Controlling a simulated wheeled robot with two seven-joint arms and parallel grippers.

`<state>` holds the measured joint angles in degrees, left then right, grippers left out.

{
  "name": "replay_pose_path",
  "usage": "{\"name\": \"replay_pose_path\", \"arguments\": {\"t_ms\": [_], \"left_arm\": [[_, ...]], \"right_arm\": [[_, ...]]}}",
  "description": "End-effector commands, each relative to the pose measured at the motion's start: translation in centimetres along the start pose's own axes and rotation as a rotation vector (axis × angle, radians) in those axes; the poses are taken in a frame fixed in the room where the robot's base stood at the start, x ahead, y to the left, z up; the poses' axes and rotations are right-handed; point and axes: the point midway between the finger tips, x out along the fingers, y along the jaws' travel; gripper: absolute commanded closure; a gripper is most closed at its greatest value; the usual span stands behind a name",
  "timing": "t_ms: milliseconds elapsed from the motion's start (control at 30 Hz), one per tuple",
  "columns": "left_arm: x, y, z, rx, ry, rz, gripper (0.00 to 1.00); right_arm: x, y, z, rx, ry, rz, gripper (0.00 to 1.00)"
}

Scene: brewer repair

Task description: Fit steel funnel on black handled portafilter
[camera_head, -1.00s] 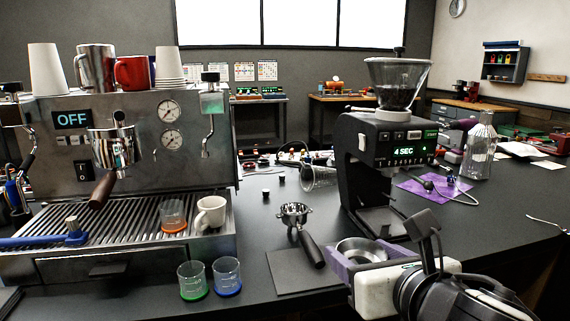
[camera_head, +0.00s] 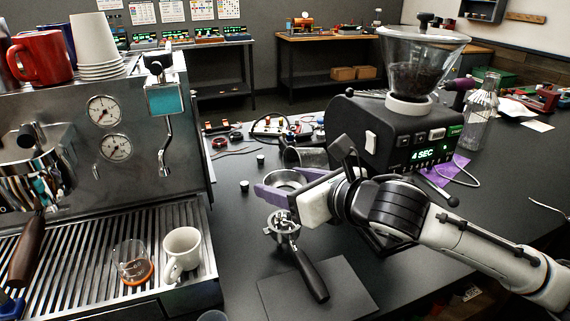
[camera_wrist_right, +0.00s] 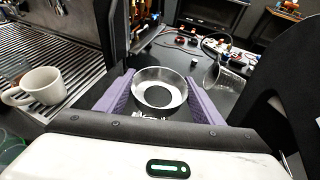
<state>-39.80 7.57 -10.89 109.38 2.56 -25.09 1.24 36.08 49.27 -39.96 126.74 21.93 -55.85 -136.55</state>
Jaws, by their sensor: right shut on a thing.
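The steel funnel (camera_head: 287,180) is a shiny open ring held between the purple fingers of my right gripper (camera_head: 277,189). In the right wrist view the funnel (camera_wrist_right: 160,92) sits between both fingers (camera_wrist_right: 160,97), and a dark surface shows through it. The black handled portafilter (camera_head: 284,228) lies on the counter just below and in front of the funnel in the head view, its handle (camera_head: 309,274) pointing toward the front right. The funnel appears above the portafilter basket; I cannot tell the exact gap.
The espresso machine (camera_head: 75,110) stands at left, with a white cup (camera_head: 182,252) and a small glass (camera_head: 132,262) on its drip tray. The black grinder (camera_head: 385,135) stands behind my right arm. A dark mat (camera_head: 345,290) lies under the handle.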

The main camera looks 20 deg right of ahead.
Motion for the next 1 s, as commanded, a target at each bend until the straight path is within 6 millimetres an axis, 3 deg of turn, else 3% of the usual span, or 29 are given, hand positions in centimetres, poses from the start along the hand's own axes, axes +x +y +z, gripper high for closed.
{"name": "replay_pose_path", "arguments": {"t_ms": [600, 1000], "left_arm": [[1.4, -0.4, 0.2, 0.006, 0.016, -0.003, 0.69], [1.6, -0.4, 0.7, 0.006, 0.012, -0.002, 0.69]], "right_arm": [[2.0, 0.0, -4.9, -0.001, -0.001, 0.006, 0.61], [2.3, 0.0, -5.8, -0.001, -0.002, 0.006, 0.61]]}}
